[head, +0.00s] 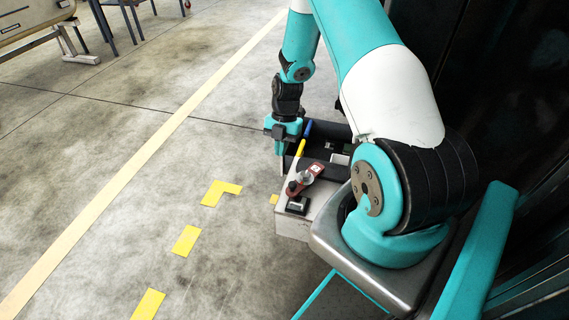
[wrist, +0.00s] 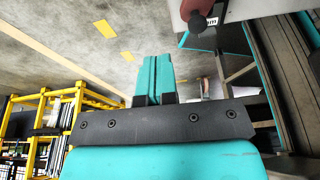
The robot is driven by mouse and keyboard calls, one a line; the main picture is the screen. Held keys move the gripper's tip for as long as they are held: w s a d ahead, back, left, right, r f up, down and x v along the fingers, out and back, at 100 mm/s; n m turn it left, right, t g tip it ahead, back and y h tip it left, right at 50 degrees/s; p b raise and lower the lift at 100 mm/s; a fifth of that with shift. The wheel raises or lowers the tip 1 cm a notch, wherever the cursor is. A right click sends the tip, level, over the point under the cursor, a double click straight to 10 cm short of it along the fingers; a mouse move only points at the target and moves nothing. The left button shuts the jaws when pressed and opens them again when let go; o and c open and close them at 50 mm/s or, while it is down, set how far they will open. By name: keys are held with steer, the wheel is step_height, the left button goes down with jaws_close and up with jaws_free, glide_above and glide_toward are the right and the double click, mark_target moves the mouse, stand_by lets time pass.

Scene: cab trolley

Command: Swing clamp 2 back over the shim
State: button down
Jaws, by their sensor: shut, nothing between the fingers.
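My gripper (head: 280,150) hangs by the left edge of the grey trolley (head: 291,226) in the head view. Its teal fingers (wrist: 155,77) are pressed together and empty in the wrist view. A red clamp arm (head: 317,168) with a dark knob (head: 293,187) lies on the trolley top, in front of my gripper and apart from it. In the wrist view a red part with a dark knob (wrist: 204,22) shows at the upper right. I cannot read a clamp number, and I cannot make out the shim.
A small black device with a display (head: 298,205) sits at the trolley's near corner. A yellow handle (head: 301,147) and a blue handle (head: 308,128) stand behind the clamp. Open floor with yellow marks (head: 186,240) lies left. A yellow rack (wrist: 75,110) shows in the wrist view.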

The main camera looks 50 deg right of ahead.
steer(key=shift+w+d+r, duration=0.1)
steer(key=shift+w+r, duration=0.2)
steer(key=shift+r, duration=0.5)
steer(key=shift+w+d+r, duration=0.1)
steer(key=shift+w+r, duration=0.15)
steer(key=shift+r, duration=0.55)
steer(key=shift+a, duration=0.1)
steer(key=s+a+r+m+t, duration=0.15)
steer(key=a+r+m, duration=0.55)
steer(key=a+r, duration=1.1)
steer(key=s+a+r+m+y, duration=0.1)
steer(key=s+a+r+m, duration=0.4)
steer(key=s, duration=0.4)
steer(key=s+a+r+m, duration=0.3)
steer(key=s+a+r, duration=0.2)
steer(key=s+a, duration=0.25)
step_height(320, 180, up, 18)
steer(key=s+p, duration=0.1)
steer(key=p, duration=1.7)
steer(key=shift+s, duration=0.15)
steer(key=shift+d, duration=0.1)
